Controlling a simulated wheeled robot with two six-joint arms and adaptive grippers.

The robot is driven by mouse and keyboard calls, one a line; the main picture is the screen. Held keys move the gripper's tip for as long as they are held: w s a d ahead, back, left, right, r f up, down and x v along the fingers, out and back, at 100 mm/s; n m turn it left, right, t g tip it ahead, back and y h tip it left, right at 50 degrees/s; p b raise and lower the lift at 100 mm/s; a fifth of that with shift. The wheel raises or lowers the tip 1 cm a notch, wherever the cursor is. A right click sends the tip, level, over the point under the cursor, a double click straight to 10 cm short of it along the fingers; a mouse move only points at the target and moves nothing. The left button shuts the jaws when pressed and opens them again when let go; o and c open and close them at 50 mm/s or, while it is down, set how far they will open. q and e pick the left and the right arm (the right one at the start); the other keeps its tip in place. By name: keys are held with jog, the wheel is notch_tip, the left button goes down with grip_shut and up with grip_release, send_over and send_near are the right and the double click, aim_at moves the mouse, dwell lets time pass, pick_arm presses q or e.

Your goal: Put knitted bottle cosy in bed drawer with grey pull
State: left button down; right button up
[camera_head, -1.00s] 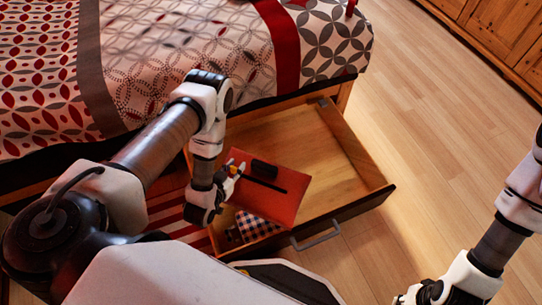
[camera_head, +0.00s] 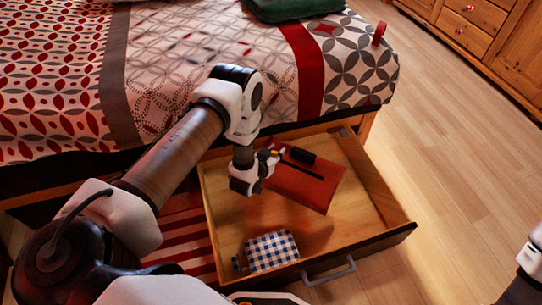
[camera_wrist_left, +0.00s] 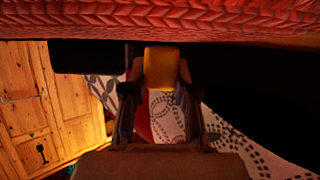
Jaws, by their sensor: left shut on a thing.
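The knitted bottle cosy (camera_head: 310,189) is a flat-looking red piece with a dark stripe, and it hangs over the inside of the open bed drawer (camera_head: 377,242). My left gripper (camera_head: 273,158) is shut at its left upper end. A shadow on the drawer floor suggests the cosy is held above it. In the left wrist view the red knit (camera_wrist_left: 160,20) fills the top, and a yellow piece (camera_wrist_left: 161,68) sits between the fingers; I cannot tell if it belongs to the cosy. The grey pull (camera_head: 328,271) is on the drawer front.
A blue-and-white checked item (camera_head: 272,250) lies in the drawer's front left corner. The drawer's right side is bare. The bed (camera_head: 170,60) overhangs the back, with a dark green folded cloth (camera_head: 292,8) on top. A wooden cabinet (camera_head: 480,35) stands far right.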

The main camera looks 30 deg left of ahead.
pick_arm(q)
notch_tip(320, 180, down, 17)
jog(key=b, duration=0.7)
jog(key=c, duration=0.9)
grip_release()
jog(key=shift+s+f, duration=0.1)
jog(key=shift+f, duration=0.05)
